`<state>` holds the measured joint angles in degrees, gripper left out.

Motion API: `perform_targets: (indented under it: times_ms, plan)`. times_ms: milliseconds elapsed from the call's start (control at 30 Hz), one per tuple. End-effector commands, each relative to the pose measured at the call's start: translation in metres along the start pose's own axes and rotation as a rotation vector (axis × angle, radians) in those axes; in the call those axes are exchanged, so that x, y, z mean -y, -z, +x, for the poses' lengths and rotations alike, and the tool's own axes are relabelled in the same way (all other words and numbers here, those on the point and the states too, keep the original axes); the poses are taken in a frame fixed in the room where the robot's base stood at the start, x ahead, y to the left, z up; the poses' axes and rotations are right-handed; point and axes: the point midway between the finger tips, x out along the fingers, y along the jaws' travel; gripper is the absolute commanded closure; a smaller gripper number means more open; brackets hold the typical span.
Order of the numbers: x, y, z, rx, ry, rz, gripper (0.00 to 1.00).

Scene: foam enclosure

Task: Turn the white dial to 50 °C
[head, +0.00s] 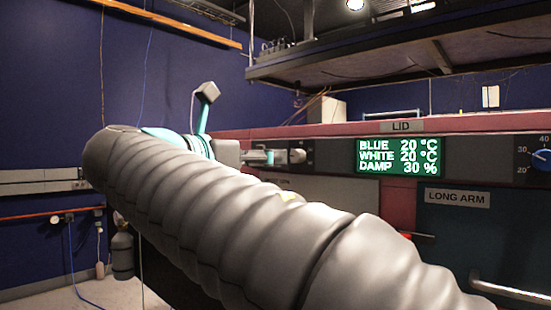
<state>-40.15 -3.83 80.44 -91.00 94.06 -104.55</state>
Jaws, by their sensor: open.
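My gripper (270,157) is at the dark control panel, its fingers pointing right. It is small in view, and the gap between the fingers is hard to make out. A pale round knob (297,156), which looks like the white dial, is just right of the fingertips. I cannot tell whether they touch. Most of its scale is hidden or too small to read. The green display (398,157) reads BLUE 20 °C, WHITE 20 °C, DAMP 30 %.
My grey sleeved arm crosses the foreground and hides the lower panel. The blue dial (542,160) is at the right edge. Below it are a LONG ARM door (470,235) and a metal handle (510,292). A dark shelf (400,50) overhangs the red-topped enclosure. A gas cylinder (122,255) stands at left.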

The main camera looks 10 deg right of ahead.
Motion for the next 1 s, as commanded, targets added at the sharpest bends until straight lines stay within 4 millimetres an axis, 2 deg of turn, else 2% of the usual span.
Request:
perform_targets:
  times_ms: [200,400,600,900,933,1000]
  plan:
    - [0.001,0.000,0.039,0.000,0.005,0.001,0.46]
    - [0.001,0.000,0.066,-0.001,0.003,0.001,0.46]
    - [0.000,0.000,0.079,0.000,0.000,0.001,0.46]
    - [0.000,0.000,0.081,0.000,-0.001,0.001,0.46]
    - [0.000,0.000,0.081,0.000,-0.001,0.001,0.49]
    - [0.000,0.000,0.081,0.000,-0.001,0.001,0.66]
